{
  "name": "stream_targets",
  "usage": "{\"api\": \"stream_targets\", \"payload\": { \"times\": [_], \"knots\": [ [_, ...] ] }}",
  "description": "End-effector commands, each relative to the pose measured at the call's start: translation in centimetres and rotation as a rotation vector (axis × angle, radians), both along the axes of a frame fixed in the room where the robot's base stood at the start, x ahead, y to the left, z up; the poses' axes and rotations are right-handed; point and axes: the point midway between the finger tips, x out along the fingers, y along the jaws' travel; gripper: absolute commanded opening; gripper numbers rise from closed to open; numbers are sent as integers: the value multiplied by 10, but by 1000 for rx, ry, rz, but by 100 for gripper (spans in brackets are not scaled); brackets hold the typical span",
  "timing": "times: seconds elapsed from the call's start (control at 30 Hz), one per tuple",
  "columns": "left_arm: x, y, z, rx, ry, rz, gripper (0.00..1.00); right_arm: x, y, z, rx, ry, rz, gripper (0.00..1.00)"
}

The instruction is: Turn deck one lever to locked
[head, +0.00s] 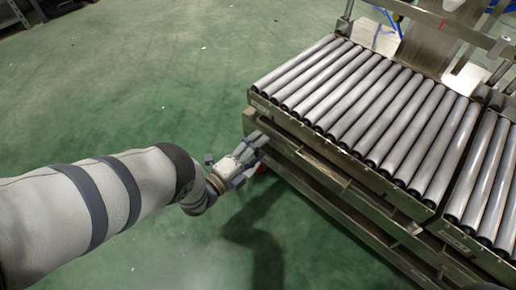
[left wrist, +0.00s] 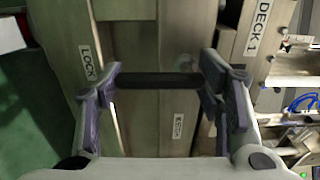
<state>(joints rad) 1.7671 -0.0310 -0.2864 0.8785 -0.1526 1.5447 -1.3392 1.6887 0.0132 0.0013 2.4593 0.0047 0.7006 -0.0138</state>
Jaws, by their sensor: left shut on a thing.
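My left gripper (head: 256,146) reaches in from the left to the side frame of the roller deck (head: 345,100), at its near left corner. In the left wrist view, its two fingers (left wrist: 160,82) stand at either end of a dark bar, the lever (left wrist: 150,79), and are shut on it. The bar lies level across that picture. A "LOCK" label (left wrist: 88,65) is left of it, a "DECK 1" label (left wrist: 257,30) is at upper right, and a small label (left wrist: 178,126), too blurred to read, is below. In the head view the gripper hides the lever. My right gripper is out of view.
A second roller section (head: 490,180) adjoins at the right. Metal rails (head: 350,200) run along the deck's side under the rollers. The green floor (head: 150,90) is clear left of the deck. Dark shelving (head: 30,15) stands at the far upper left.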

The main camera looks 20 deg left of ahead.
Motion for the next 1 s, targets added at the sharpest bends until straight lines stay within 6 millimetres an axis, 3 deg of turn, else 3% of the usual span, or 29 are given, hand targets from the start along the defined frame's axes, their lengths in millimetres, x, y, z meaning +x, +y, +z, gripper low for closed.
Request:
{"api": "stream_targets", "payload": {
  "times": [0.57, 0.6, 0.67, 1.0],
  "knots": [
    [1, 3, 0, 28, -9, 5, 33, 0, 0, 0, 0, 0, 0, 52],
    [1, 3, 0, 26, -10, 5, 70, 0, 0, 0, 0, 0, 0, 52],
    [1, 3, 0, 26, -10, 5, 82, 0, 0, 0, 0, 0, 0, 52],
    [-2, 2, 0, 24, -9, 2, 82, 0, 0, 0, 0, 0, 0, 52]
  ]
}}
